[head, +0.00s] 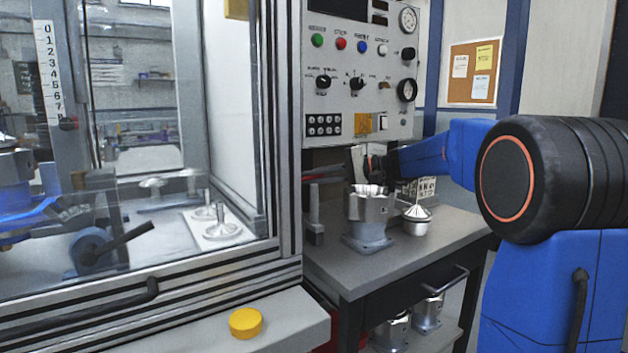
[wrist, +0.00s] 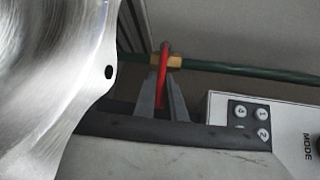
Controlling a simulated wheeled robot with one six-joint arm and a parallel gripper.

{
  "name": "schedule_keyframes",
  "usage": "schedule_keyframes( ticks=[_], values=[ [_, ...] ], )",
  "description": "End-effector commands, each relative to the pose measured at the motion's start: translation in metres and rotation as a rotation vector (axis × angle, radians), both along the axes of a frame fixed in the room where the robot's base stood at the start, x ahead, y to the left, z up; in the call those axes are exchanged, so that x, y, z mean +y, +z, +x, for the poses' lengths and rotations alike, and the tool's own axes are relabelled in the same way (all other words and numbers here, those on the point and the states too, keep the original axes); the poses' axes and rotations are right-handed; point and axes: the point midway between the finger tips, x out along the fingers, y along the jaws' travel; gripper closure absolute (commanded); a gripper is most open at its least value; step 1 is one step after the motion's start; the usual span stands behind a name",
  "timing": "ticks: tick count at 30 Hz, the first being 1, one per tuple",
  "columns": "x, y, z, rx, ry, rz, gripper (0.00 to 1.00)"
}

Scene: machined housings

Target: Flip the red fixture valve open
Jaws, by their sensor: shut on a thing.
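The red valve handle (wrist: 164,62) shows in the wrist view, upper middle. It sits on a brass valve body (wrist: 174,61) on a green pipe (wrist: 235,70) and points across the pipe. My gripper (wrist: 162,84) is shut on the red handle, with one grey finger on each side and the handle's lower end between them. In the head view my blue and black arm reaches over the bench towards the control panel. The valve cannot be made out clearly there.
A machined housing (head: 370,217) stands on the bench (head: 375,276), with a silver funnel-shaped part (head: 417,216) to its right. A large curved metal surface (wrist: 45,75) fills the wrist view's left side. A keypad box (wrist: 250,112) is at its right. The control panel (head: 357,75) rises behind the bench.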

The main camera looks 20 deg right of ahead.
Motion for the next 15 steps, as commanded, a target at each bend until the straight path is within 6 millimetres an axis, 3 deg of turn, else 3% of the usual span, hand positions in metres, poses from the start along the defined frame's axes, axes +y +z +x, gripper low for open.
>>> schedule_keyframes(
  ticks=[15],
  values=[
    [0.011, 0.033, -0.004, -0.141, 0.002, -0.419, 1.00]
  ],
)
